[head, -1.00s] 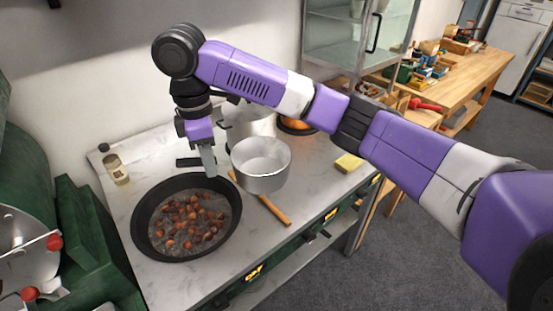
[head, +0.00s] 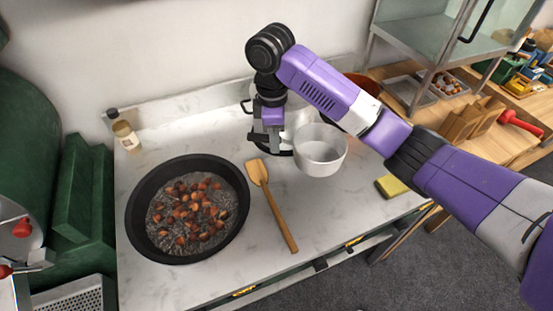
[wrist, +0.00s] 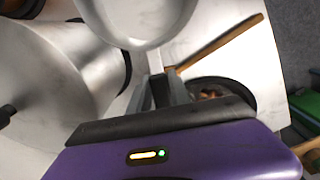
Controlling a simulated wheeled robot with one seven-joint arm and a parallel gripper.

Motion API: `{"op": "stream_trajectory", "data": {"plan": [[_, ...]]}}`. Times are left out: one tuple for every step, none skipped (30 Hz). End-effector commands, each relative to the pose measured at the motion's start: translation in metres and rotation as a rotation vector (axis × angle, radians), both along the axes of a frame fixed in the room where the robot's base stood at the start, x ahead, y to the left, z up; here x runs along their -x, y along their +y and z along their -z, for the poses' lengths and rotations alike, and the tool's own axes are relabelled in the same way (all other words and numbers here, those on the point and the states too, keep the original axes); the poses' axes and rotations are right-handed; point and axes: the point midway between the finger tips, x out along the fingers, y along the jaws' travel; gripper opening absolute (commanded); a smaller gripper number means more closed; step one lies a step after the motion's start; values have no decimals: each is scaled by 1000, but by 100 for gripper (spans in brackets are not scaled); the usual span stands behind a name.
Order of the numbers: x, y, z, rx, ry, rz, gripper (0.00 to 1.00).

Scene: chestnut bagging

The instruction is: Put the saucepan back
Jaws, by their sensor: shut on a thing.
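The saucepan (head: 321,158), small and light grey, looks upright and empty in the head view, right of the wooden spatula. My gripper (head: 272,142) is at its left side, shut on its handle, which is mostly hidden by the fingers. The saucepan seems held above the counter; the exact gap cannot be told.
A black pan (head: 140,225) of chestnuts stands at left, with the wooden spatula (head: 274,205) beside it. A large metal pot (wrist: 60,70) is close to my gripper. A sponge (head: 392,186) lies at right.

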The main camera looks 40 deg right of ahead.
Motion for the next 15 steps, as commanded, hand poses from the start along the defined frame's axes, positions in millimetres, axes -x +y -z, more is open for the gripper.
{"op": "stream_trajectory", "data": {"plan": [[0,1,14,-3,1,1,0],[0,1,19,-3,1,0,0],[0,1,24,-2,1,0,0],[0,0,26,-1,1,0,0],[0,0,28,0,0,0,0],[0,0,31,1,-1,1,0],[0,0,32,1,-2,1,0],[0,-1,34,1,-1,0,0],[0,0,35,1,-1,0,0],[0,0,37,0,0,0,0],[0,0,40,1,1,0,0],[0,0,44,0,1,0,0],[0,0,48,0,1,0,0],[0,0,52,0,1,0,0],[0,-1,56,2,1,1,0]]}}
